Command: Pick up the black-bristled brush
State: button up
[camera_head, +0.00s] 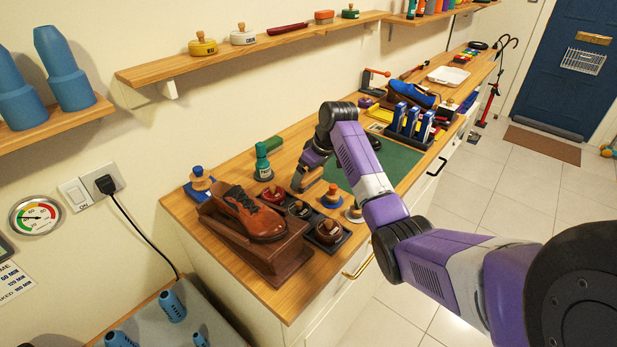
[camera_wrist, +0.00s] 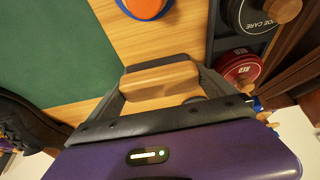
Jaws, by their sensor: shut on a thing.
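My gripper (camera_wrist: 160,88) is shut on a wooden-backed brush (camera_wrist: 160,80), whose light wooden block fills the space between the dark fingers in the wrist view. A dark strip shows along the brush's far edge, but I cannot clearly make out the bristles. In the head view my gripper (camera_head: 306,181) points down over the wooden bench, between the green bottle and the orange-and-blue round item. The brush is mostly hidden by the gripper there. I cannot tell whether it touches the bench top.
A black tray with polish tins (camera_head: 328,231) and a brown shoe (camera_head: 249,214) on a wooden stand lie close in front. A green bottle (camera_head: 263,163) stands to the left, and the orange-and-blue item (camera_head: 332,195) to the right. A green mat (camera_head: 397,160) lies beyond.

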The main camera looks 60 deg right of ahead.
notch_tip(320, 180, up, 19)
jog(key=shift+r, duration=0.2)
dwell(0.3)
